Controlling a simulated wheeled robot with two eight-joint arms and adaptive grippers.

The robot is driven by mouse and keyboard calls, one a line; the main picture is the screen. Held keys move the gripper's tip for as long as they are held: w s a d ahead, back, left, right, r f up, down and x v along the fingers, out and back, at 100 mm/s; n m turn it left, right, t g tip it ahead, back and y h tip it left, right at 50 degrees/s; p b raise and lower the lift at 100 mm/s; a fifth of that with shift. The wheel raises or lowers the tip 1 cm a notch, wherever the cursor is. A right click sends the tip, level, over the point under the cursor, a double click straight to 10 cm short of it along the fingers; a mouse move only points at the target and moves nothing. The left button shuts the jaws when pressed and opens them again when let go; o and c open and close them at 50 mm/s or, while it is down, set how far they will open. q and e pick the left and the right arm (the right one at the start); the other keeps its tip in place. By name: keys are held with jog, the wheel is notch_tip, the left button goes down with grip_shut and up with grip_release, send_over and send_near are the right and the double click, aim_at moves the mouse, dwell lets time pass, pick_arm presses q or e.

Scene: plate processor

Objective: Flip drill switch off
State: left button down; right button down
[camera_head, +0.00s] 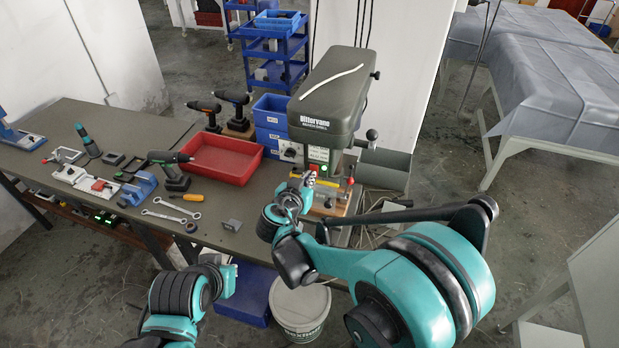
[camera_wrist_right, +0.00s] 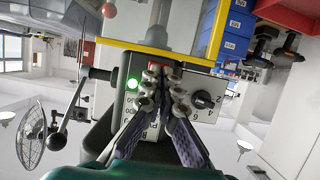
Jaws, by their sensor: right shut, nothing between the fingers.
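The drill press (camera_head: 334,92) is a grey-green machine at the right end of the workbench. Its front panel shows in the right wrist view (camera_wrist_right: 146,108), with a lit green lamp (camera_wrist_right: 132,83) and a black dial (camera_wrist_right: 203,100). My right gripper (camera_head: 307,183) is at the front of the drill, close to the panel. In the right wrist view its fingertips (camera_wrist_right: 163,78) are together and empty, in front of the panel between lamp and dial. A bit of red shows just past the tips; contact is unclear. My left gripper (camera_head: 228,279) shows only a teal part; its fingers are hidden.
A red tray (camera_head: 222,158) and blue bins (camera_head: 271,118) stand left of the drill. A cordless drill (camera_head: 172,170), wrenches (camera_head: 172,213) and a screwdriver (camera_head: 187,197) lie on the bench (camera_head: 110,225). A white bucket (camera_head: 299,310) stands on the floor below.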

jog(key=shift+w+d+f+b, duration=0.1)
jog(key=shift+w+f+b, duration=0.1)
jog(key=shift+b, duration=0.1)
jog(key=shift+r+p, duration=0.5)
jog(key=shift+r, duration=0.35)
